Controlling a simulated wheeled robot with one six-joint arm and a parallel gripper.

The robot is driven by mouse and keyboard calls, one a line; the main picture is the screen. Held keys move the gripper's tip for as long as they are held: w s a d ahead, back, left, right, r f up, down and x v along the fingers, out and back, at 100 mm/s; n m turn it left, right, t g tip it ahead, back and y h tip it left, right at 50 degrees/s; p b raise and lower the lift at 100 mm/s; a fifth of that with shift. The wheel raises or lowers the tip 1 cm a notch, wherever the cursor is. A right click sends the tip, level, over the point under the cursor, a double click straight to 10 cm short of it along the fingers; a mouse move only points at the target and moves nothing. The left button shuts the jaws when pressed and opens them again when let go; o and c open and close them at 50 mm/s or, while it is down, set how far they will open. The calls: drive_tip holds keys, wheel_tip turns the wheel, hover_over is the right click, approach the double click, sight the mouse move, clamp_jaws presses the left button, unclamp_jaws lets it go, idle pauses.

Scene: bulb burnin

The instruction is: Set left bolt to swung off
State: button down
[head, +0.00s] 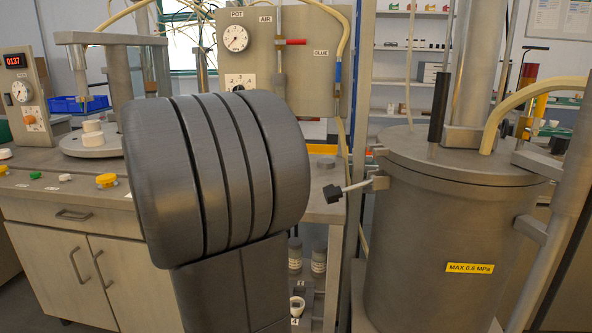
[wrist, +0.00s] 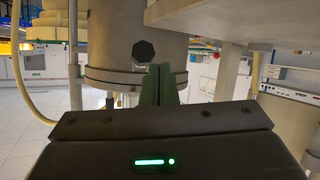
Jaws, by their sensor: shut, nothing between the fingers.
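The left bolt (head: 352,188) shows in the head view on the left side of the grey pressure vessel (head: 440,250). Its rod sticks out sideways, nearly level, with a black knob (head: 333,194) at its outer end, clear of the lid (head: 455,155). In the wrist view, a dark knob (wrist: 146,52) shows in front of the vessel (wrist: 110,55), close above the fingertips; I cannot tell whether they touch it. My gripper (wrist: 160,72) is shut and empty, its greenish fingers together. My arm hides the gripper in the head view.
A bench with a gauge panel (head: 262,50) stands left of the vessel. A cabinet (head: 70,250) is at the left. A pale hose (head: 530,90) curves over the lid. A pale slab (wrist: 235,20) overhangs at the upper right in the wrist view.

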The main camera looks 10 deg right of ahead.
drive_tip(key=shift+s+a+f, duration=0.15)
drive_tip(key=shift+a+f, duration=0.5)
drive_tip(key=shift+a, duration=0.35)
drive_tip(key=shift+d, duration=0.1)
